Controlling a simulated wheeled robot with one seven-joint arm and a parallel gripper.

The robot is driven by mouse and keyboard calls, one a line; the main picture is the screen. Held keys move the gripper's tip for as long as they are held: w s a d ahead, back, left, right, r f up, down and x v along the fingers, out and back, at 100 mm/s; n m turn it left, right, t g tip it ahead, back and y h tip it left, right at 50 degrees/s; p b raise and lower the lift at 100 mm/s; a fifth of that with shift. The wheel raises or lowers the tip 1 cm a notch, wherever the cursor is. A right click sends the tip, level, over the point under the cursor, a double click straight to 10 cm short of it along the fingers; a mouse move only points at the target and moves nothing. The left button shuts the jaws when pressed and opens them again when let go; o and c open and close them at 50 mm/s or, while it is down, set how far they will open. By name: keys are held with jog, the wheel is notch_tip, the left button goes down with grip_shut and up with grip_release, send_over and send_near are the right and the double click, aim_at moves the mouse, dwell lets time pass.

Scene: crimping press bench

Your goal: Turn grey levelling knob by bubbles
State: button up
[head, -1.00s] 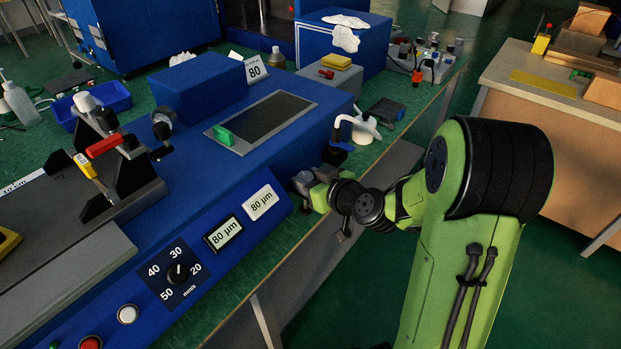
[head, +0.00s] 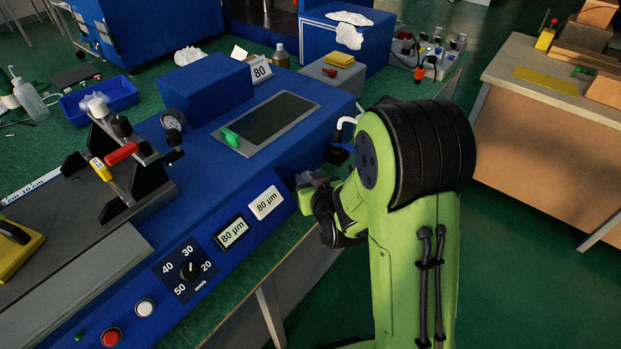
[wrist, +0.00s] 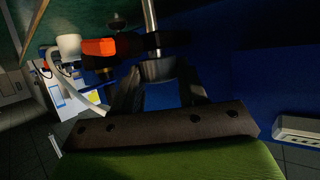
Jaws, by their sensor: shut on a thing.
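My gripper (head: 312,181) is low at the front right corner of the blue machine (head: 218,166) in the head view, partly hidden by my own arm. In the wrist view, the fingers (wrist: 160,88) are shut on a round grey knob (wrist: 158,68). A shiny metal rod (wrist: 150,18) runs from the knob to the top of the picture. The knob is not clear in the head view, where my wrist and arm cover that corner. I cannot make out any level bubbles in either view.
The machine's front panel has a speed dial (head: 190,270), a red button (head: 111,337) and a white button (head: 145,307). A dark plate (head: 265,118) with a green tab lies on top. Open floor (head: 520,270) lies right of the bench.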

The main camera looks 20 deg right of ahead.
jog(key=o, duration=1.1)
jog(key=shift+c, duration=0.2)
jog(key=shift+d+f+b, duration=0.1)
jog(key=shift+f+b, duration=0.05)
jog(key=shift+b, duration=0.2)
